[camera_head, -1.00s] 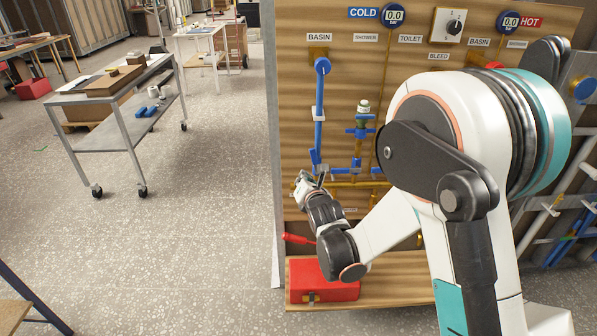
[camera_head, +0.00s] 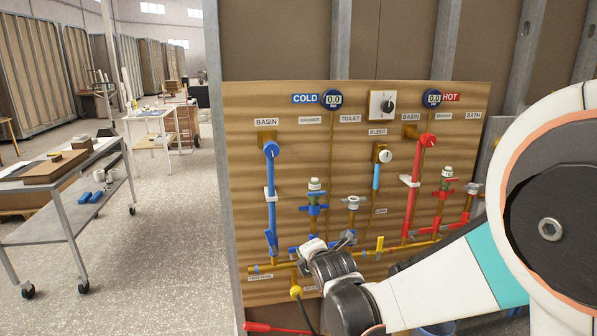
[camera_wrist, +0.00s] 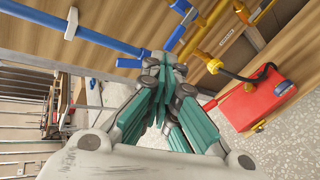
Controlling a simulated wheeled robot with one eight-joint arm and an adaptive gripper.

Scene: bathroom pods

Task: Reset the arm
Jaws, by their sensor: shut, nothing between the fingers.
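My gripper (camera_head: 342,240) shows in the head view in front of the lower part of the plumbing board, near the horizontal brass pipe. In the wrist view my gripper (camera_wrist: 172,68) has its green-padded fingers together at the tips, with nothing held. My white and black arm reaches in from the right of the head view and hides the board's lower right part. I cannot tell from these views how far the fingertips are from the pipes.
The wooden board (camera_head: 350,105) carries blue cold pipes (camera_head: 271,200), red hot pipes (camera_head: 411,205), valves and gauges. A red box (camera_wrist: 258,103) with a black hose lies below in the wrist view. A metal cart (camera_head: 62,215) stands left. Open floor (camera_head: 150,260) lies between.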

